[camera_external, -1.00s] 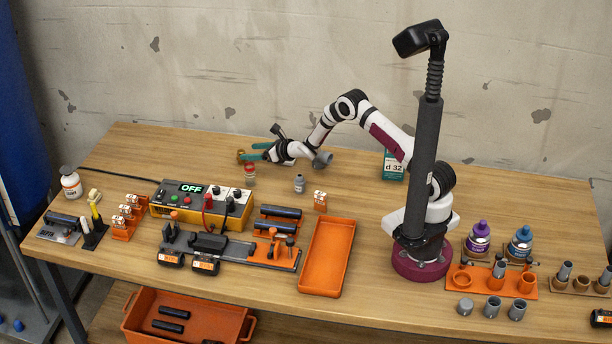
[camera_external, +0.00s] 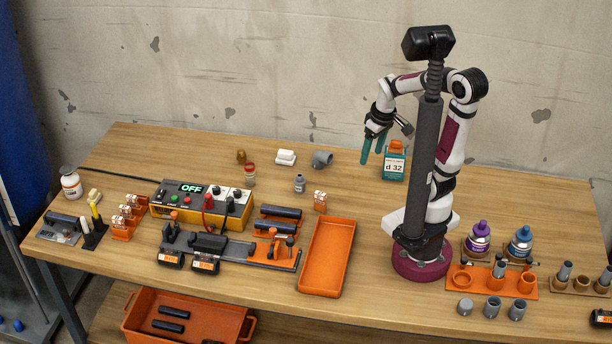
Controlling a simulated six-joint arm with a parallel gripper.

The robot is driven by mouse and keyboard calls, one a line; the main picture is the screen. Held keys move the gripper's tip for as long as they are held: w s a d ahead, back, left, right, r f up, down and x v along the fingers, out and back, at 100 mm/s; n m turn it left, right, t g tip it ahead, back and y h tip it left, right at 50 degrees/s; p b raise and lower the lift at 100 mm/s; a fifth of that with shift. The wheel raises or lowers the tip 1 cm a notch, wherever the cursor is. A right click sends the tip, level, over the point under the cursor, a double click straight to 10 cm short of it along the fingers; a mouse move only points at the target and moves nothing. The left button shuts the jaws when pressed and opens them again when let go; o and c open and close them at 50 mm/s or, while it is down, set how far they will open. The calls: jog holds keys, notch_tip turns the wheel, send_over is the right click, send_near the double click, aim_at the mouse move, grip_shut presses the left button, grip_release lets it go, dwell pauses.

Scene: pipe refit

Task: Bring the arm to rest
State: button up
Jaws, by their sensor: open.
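My gripper (camera_external: 372,152) hangs above the back of the table, left of the dark column. Its teal fingers point down and stand apart with nothing between them. It is left of the teal bottle labelled d 32 (camera_external: 394,163) and right of the grey pipe fitting (camera_external: 322,159). My arm is folded up and back near its maroon base, partly hidden behind the column.
A white block (camera_external: 286,157), a brass fitting (camera_external: 241,156) and a red-capped jar (camera_external: 250,174) stand at the back. An orange tray (camera_external: 347,247) lies in front, beside the yellow power unit reading OFF (camera_external: 239,216). Purple-capped (camera_external: 478,238) and blue-capped bottles (camera_external: 521,243) stand right.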

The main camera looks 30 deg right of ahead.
jog(key=s+a+r+m+g+y, duration=0.1)
jog(key=s+a+m+g, duration=0.1)
jog(key=s+m, duration=0.6)
jog(key=s, duration=0.3)
jog(key=shift+s+a, duration=0.15)
jog(key=shift+s, duration=0.05)
